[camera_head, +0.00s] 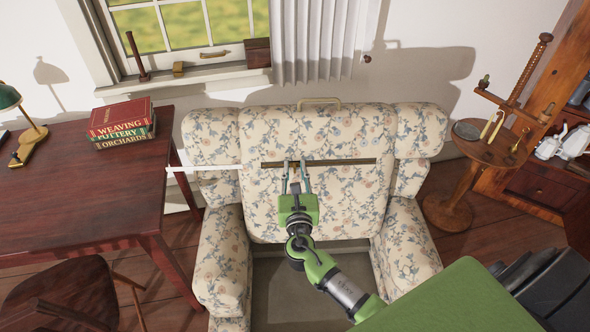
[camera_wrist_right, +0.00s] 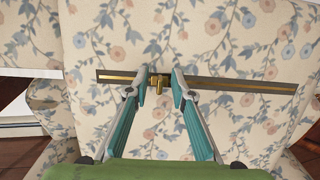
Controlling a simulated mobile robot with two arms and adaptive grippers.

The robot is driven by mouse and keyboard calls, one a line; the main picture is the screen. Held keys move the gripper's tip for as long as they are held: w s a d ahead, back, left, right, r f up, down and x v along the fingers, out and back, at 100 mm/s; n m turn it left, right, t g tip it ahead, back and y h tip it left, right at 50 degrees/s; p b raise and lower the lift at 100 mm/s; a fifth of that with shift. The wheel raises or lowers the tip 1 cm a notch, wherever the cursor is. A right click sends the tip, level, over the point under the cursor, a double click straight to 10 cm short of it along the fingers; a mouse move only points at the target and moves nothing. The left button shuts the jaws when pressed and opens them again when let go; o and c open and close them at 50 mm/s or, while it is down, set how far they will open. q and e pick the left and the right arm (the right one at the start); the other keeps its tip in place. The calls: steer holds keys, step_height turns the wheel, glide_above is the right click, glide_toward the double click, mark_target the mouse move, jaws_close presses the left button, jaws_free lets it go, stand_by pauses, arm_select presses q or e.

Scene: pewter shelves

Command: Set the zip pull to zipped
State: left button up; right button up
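A floral armchair (camera_head: 330,215) faces me, with a long horizontal zip track (camera_head: 345,162) across its backrest; the track also shows in the wrist view (camera_wrist_right: 240,83). The small brass zip pull (camera_wrist_right: 158,84) sits on the track, left of its middle in the wrist view. My right gripper (camera_head: 294,162) reaches up to the track. In the wrist view its two teal fingers (camera_wrist_right: 160,76) are apart on either side of the pull, with visible gaps, so it is open. Whether a fingertip touches the fabric I cannot tell. My left gripper is out of view.
A dark red desk (camera_head: 85,195) with stacked books (camera_head: 122,124) stands left, with a wooden chair (camera_head: 70,295) in front. A small round table (camera_head: 490,150) stands right of the armchair, near a wooden cabinet (camera_head: 545,185). A curtain (camera_head: 315,40) hangs behind.

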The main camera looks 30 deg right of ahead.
mark_target(368, 157)
jaws_close()
steer(key=shift+s+d, duration=0.25)
steer(key=shift+d, duration=0.25)
steer(key=s+d, duration=0.2)
steer(key=d, duration=0.3)
steer(key=s+d, duration=0.3)
steer(key=d, duration=0.3)
steer(key=s+d+b, duration=0.1)
steer(key=s+d, duration=0.2)
steer(key=d, duration=0.3)
steer(key=shift+d, duration=0.1)
steer(key=shift+s+d, duration=0.2)
steer(key=shift+d, duration=0.45)
jaws_free()
steer(key=shift+s+d, duration=0.1)
